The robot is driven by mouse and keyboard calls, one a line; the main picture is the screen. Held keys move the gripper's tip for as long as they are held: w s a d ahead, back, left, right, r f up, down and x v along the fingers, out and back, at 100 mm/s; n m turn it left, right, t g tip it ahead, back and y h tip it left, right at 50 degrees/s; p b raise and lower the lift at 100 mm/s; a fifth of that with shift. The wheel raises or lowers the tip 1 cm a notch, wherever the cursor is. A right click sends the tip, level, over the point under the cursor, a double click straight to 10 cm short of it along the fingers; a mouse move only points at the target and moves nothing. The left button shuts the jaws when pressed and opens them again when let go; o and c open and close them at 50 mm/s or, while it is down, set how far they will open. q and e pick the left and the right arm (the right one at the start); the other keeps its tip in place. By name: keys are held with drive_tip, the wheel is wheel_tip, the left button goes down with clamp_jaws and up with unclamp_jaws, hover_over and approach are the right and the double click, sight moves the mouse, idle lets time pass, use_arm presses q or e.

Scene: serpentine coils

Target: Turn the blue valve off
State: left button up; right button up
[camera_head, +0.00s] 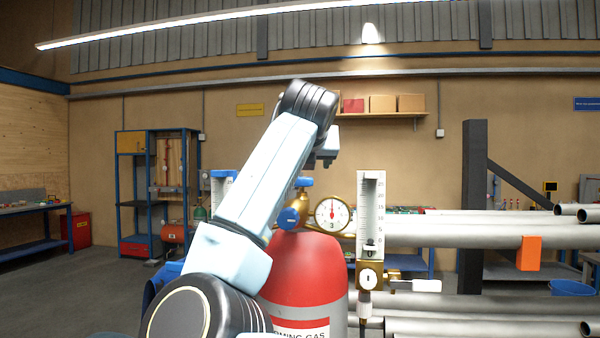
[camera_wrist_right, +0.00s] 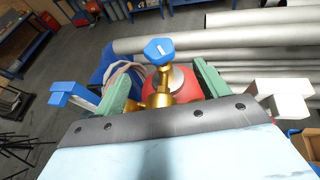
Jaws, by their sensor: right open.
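The blue valve knob (camera_head: 289,218) is on brass fittings at the top of a red gas cylinder (camera_head: 305,270). A second blue piece (camera_head: 304,181) tops the brass stem. In the right wrist view a blue knob (camera_wrist_right: 158,50) with a white mark sits on a brass stem (camera_wrist_right: 160,82). My right gripper (camera_wrist_right: 163,68) is open; its green fingers are on either side of the brass stem in that picture, with no visible contact. In the head view its dark end (camera_head: 325,160) is above the cylinder, partly behind my arm. My left gripper is not in view.
A round gauge (camera_head: 332,213) sits right of the valve. A clear flowmeter (camera_head: 370,215) stands farther right, and a blue-topped one (camera_head: 222,174) is at left, partly hidden by my arm. Grey pipes (camera_head: 480,236) fill the right behind.

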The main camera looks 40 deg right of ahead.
sight(302, 184)
drive_tip(key=p+x, duration=0.1)
drive_tip(key=x, duration=0.3)
drive_tip(key=shift+w+d, duration=0.1)
drive_tip(key=shift+w, duration=0.05)
drive_tip(key=p+x, duration=0.1)
drive_tip(key=x, duration=0.3)
drive_tip(key=shift+w+d+f+p, duration=0.2)
drive_tip(key=shift+w+f+p, duration=0.05)
drive_tip(key=shift+p, duration=0.05)
drive_tip(key=shift+w+d+f, duration=0.15)
drive_tip(key=shift+w, duration=0.15)
drive_tip(key=shift+s, duration=0.1)
drive_tip(key=shift+c, duration=0.6)
drive_tip(key=c, duration=0.9)
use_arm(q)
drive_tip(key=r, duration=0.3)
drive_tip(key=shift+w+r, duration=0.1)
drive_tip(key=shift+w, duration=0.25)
use_arm(e)
drive_tip(key=shift+o, duration=0.2)
